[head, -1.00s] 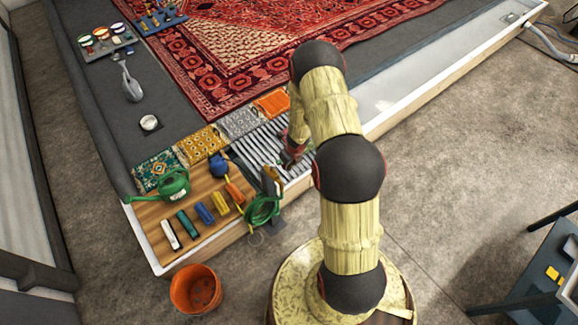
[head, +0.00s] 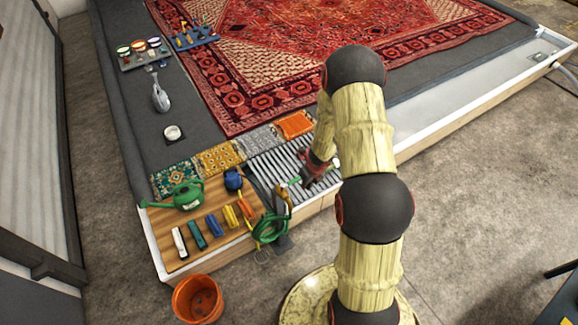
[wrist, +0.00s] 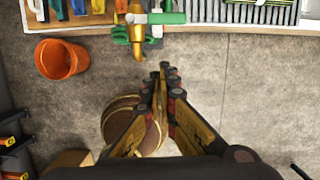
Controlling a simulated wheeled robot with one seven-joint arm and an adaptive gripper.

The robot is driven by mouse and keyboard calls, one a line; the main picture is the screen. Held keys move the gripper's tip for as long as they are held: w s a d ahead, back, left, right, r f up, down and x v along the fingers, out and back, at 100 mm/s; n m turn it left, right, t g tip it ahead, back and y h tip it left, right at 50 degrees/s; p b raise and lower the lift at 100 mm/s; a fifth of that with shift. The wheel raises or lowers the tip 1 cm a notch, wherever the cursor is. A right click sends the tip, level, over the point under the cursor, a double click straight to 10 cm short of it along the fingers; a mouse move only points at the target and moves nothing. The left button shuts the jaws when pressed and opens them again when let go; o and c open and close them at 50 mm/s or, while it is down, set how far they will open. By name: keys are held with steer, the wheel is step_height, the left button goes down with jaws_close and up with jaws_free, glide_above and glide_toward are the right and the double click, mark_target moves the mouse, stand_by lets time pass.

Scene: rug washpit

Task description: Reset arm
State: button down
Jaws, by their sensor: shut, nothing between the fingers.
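My gripper (wrist: 168,72) is shut and empty in the wrist view, its two dark fingertips together over bare concrete floor. In the head view my arm bends over the front edge of the wash pit, and my gripper is small and partly hidden near the grey slatted grate (head: 272,163). In the wrist view a brass-coloured nozzle (wrist: 136,42) and a green-handled tool (wrist: 166,18) lie at the pit edge, beyond the fingertips and apart from them.
A red patterned rug (head: 270,60) lies behind.

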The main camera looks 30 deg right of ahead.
steer(key=shift+m, duration=0.3)
steer(key=s+d+r+m+g+h, duration=0.25)
steer(key=s+d+m, duration=0.35)
steer(key=m, duration=0.7)
steer(key=s+r+m+g+h+b, duration=0.1)
steer(key=s+r+m+h+b, duration=0.3)
steer(key=r+m, duration=0.8)
steer(key=s+a+r+m+t+y+b, duration=0.2)
steer(key=s+a+r+m+b, duration=0.1)
steer(key=a, duration=0.5)
steer(key=s+a+r+m+t+y+b, duration=0.2)
steer(key=s+a+r+m+b, duration=0.2)
steer(key=a+r, duration=0.3)
steer(key=s+a+r+m+t+y+b, duration=0.2)
steer(key=s+a+r+m+b, duration=0.2)
steer(key=a, duration=0.7)
steer(key=b+v, duration=0.1)
steer(key=v, duration=0.1)
steer(key=shift+s+r+b, duration=0.2)
steer(key=shift+s+b, duration=0.1)
steer(key=shift+s, duration=0.1)
